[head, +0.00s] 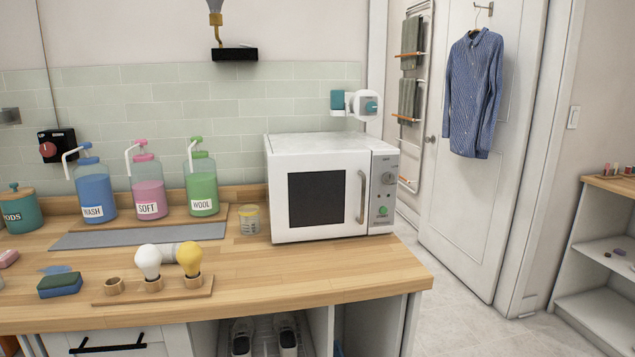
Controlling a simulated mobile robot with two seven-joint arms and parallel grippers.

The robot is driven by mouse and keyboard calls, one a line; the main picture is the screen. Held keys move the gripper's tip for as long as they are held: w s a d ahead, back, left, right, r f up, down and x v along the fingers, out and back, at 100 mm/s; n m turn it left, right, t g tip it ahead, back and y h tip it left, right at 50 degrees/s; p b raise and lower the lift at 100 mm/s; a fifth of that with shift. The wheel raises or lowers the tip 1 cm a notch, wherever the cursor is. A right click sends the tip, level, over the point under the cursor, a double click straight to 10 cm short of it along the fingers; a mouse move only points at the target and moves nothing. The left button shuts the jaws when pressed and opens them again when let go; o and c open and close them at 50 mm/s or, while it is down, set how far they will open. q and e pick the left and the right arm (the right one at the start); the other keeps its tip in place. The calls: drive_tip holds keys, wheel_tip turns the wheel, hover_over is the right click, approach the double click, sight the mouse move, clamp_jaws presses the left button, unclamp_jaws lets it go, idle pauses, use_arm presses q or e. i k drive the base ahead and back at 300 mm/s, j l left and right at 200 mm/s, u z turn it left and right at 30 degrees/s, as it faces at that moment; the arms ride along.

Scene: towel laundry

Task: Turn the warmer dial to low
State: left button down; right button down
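A white microwave-like box (325,210) stands at the right end of the wooden counter; its door is closed. Its right panel carries a grey round dial (388,178) near the top and a green button or knob (383,211) below. The dial's setting is too small to read. I cannot tell for sure that this box is the warmer. A towel rail (408,115) with green towels hangs beyond, and no dial on it is clear. Neither of my grippers shows in the head view.
Bottles of blue, pink and green liquid stand behind a grey mat (130,236). A bulb holder (150,293), a sponge (60,284) and a small jar (249,220) are on the counter. A white-and-teal fixture (357,104) shows behind the box. The floor (470,310) to the right is clear.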

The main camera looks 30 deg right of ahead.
sight(388, 177)
drive_tip(key=z, duration=0.95)
drive_tip(key=i+j+z, duration=0.1)
drive_tip(key=i+j, duration=0.3)
drive_tip(key=i, duration=0.1)
